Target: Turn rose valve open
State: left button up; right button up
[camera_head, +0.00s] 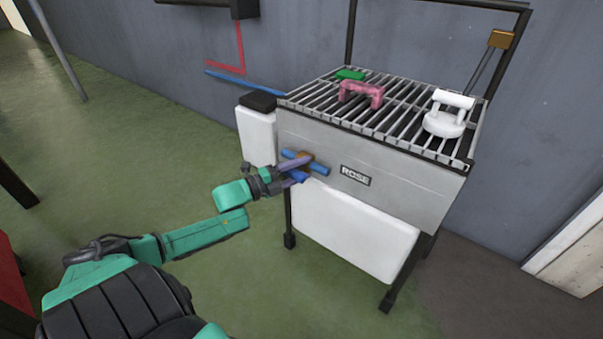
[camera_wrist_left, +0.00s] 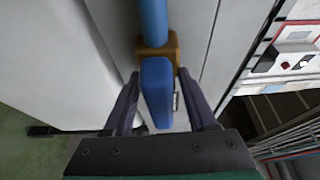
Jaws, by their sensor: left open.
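The rose valve is on the front left of a grey station with a "ROSE" label (camera_head: 355,176). It has a brass body (camera_wrist_left: 160,50) on a blue pipe (camera_wrist_left: 153,18) and a blue handle (camera_wrist_left: 157,92). In the head view the blue handle (camera_head: 299,176) is partly hidden by my left gripper (camera_head: 296,169). In the left wrist view my left gripper (camera_wrist_left: 159,76) is open, with one finger on each side of the handle. Gaps show between the fingers and the handle. My right gripper is in neither view.
The station's slatted top carries a pink handle-shaped piece (camera_head: 361,93), a green piece (camera_head: 350,74) and a white round fixture (camera_head: 445,119). White tanks (camera_head: 350,228) hang below and at the left.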

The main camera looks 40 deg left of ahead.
pick_arm(q)
grip_shut()
